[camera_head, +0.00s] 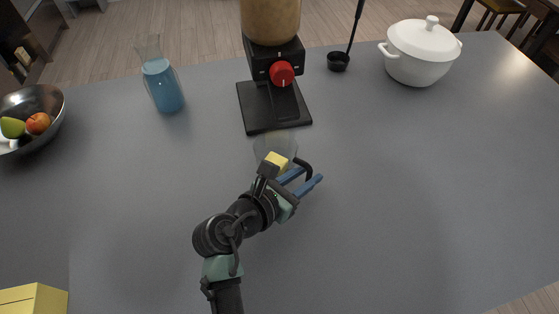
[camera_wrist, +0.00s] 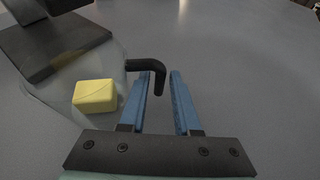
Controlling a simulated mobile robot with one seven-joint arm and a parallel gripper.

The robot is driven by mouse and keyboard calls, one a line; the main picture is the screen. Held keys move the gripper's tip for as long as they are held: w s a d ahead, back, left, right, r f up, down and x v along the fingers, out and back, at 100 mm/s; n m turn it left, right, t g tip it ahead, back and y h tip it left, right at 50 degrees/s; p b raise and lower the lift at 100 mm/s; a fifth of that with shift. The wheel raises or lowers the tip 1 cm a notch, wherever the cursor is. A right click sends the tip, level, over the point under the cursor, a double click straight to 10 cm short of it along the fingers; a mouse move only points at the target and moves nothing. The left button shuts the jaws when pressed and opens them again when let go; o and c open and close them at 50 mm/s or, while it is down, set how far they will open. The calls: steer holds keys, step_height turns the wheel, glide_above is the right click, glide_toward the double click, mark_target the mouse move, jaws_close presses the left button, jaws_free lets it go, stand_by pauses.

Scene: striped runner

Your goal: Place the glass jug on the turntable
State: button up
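The glass jug (camera_head: 275,143) is clear, with a black handle, and stands on the grey table just in front of the black appliance. In the wrist view the jug (camera_wrist: 55,95) is at left, its handle (camera_wrist: 148,65) reaching to the right. A yellow block (camera_wrist: 95,96) shows inside or through the glass. My gripper (camera_head: 311,175) is open at the jug's handle side. In the wrist view the handle's bent end hangs between the two blue fingers (camera_wrist: 161,80), with a gap to the right finger. I see no clear turntable in either view.
A black appliance (camera_head: 273,107) with a red knob stands behind the jug. A carafe of blue liquid (camera_head: 164,87), a fruit bowl (camera_head: 52,103), a ladle (camera_head: 338,61) and a white lidded pot (camera_head: 419,62) are around. A yellow box (camera_head: 38,298) is bottom left. The table's right side is clear.

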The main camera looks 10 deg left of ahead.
steer(key=shift+w+d+f, duration=0.25)
steer(key=shift+w+d, duration=0.15)
steer(key=shift+w, duration=0.15)
jaws_close()
stand_by(1.0)
